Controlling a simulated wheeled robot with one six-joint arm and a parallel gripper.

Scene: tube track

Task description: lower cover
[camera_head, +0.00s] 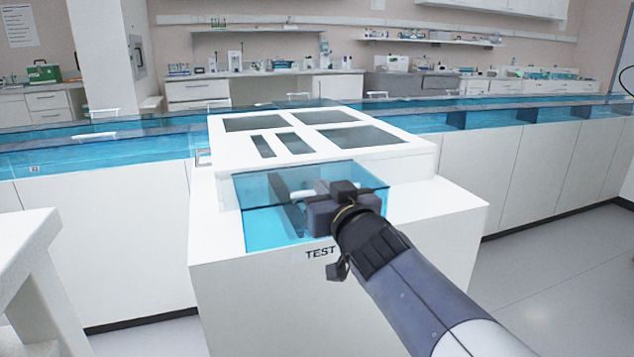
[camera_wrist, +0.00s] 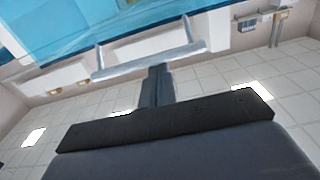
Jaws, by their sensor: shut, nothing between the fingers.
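The clear blue cover (camera_head: 262,222) is at the front of the white test station, above the word TEST. It also fills the upper left of the wrist view (camera_wrist: 95,25). A pale bar handle (camera_wrist: 150,58) runs along its edge there, just beyond my fingertips. My gripper (camera_head: 308,203) is at the cover's right part in the head view, and some of it shows through the blue tint. In the wrist view my gripper's fingers (camera_wrist: 156,84) are shut and empty, close to the handle. I cannot tell whether they touch it.
The white station top (camera_head: 220,148) has several dark rectangular openings. Long blue-covered tracks (camera_head: 90,150) run along the counter on both sides. A white table (camera_head: 25,240) stands at the near left. The floor at right (camera_head: 550,270) is clear.

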